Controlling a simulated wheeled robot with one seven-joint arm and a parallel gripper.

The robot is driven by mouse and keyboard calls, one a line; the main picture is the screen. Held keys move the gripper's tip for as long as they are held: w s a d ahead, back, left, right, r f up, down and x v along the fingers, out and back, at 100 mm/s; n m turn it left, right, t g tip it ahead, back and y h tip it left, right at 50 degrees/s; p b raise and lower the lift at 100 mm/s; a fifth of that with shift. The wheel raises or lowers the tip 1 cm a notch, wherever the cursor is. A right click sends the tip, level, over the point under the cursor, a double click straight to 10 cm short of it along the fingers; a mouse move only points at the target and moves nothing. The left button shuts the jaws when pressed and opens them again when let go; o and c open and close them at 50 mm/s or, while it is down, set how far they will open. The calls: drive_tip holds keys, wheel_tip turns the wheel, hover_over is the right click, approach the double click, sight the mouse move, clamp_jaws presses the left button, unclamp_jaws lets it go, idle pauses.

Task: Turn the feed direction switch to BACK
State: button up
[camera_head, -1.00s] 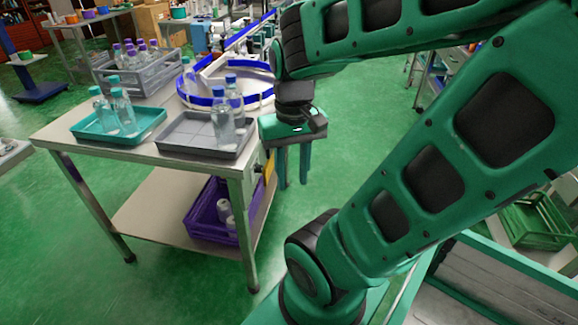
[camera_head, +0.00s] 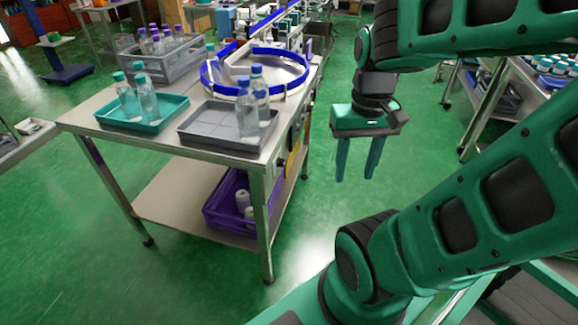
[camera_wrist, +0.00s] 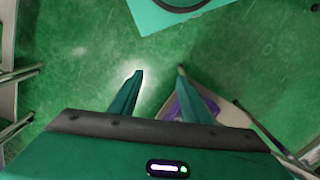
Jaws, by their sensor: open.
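My gripper (camera_head: 357,178) hangs with its two fingers pointing down, apart and empty, over the green floor to the right of the steel table (camera_head: 90,122). Its fingers also show apart in the wrist view (camera_wrist: 159,73), with floor between them. The table's right side, with a yellow patch (camera_head: 296,140) and small dark fittings near the front corner, faces my gripper at a steep angle. I cannot make out the feed direction switch or its setting in either view. A clear gap separates my fingers from the table.
The table carries a teal tray (camera_head: 160,121) and a grey tray (camera_head: 190,130) with bottles, a grey crate (camera_head: 135,62) and a blue-rimmed round feeder (camera_head: 232,92). A purple crate (camera_head: 225,217) sits on its lower shelf. Open floor (camera_head: 330,215) lies right of the table.

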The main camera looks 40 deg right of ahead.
drive_tip(key=w+d+f+n, duration=0.2)
drive_tip(key=w+f, duration=0.2)
drive_tip(key=n+t+y, duration=0.3)
drive_tip(key=t+y, duration=0.8)
drive_tip(key=t, duration=0.4)
approach(284, 164)
drive_tip(key=x, duration=0.8)
drive_tip(key=shift+w+d+f, duration=0.15)
drive_tip(key=shift+w+d, duration=0.05)
drive_tip(key=shift+d, duration=0.05)
